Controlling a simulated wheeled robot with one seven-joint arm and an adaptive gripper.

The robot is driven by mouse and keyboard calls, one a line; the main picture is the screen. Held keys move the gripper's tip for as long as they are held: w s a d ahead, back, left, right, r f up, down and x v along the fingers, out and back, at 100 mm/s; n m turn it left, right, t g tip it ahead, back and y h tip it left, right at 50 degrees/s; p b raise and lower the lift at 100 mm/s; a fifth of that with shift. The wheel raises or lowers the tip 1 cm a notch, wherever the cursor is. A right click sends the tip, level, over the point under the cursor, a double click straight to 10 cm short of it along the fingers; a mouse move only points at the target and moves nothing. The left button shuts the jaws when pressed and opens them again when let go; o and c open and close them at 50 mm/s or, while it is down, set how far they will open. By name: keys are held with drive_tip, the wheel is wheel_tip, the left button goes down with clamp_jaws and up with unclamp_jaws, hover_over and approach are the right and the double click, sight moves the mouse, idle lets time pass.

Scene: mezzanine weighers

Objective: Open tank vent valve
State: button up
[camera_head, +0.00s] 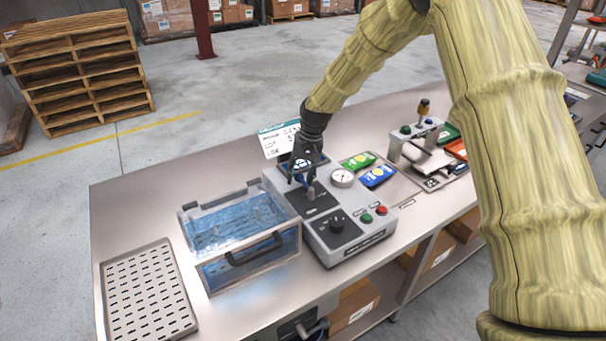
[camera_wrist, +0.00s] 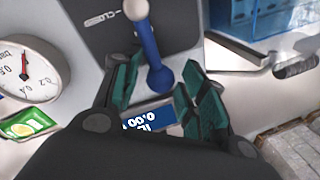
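The valve lever is a blue handle (camera_wrist: 150,50) on a light grey pivot knob (camera_wrist: 136,9), set on a dark plate (camera_wrist: 95,35) with a label that seems to read "CLOSE". My gripper (camera_wrist: 160,85) is open, its teal-padded fingers on either side of the handle's rounded end, with small gaps showing. In the head view my gripper (camera_head: 301,177) points down over the grey control unit (camera_head: 345,253) and partly hides the lever. The clear tank (camera_head: 207,278) with blue contents stands left of the unit.
A round gauge (camera_head: 343,177) and green and blue packets (camera_head: 378,176) lie right of the lever. The unit carries a black knob (camera_head: 337,224) and green and red buttons (camera_head: 382,210). A slotted tray (camera_head: 148,293) is at left. A sign (camera_head: 279,140) stands behind.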

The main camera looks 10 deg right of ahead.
drive_tip(key=shift+o, duration=0.6)
drive_tip(key=shift+a, duration=0.1)
drive_tip(key=shift+d, duration=0.2)
drive_tip(key=shift+d+r, duration=0.1)
drive_tip(key=shift+r, duration=0.05)
wheel_tip(320, 180, up, 12)
drive_tip(key=d, duration=0.2)
drive_tip(key=shift+s+f, duration=0.2)
drive_tip(key=shift+s, duration=0.05)
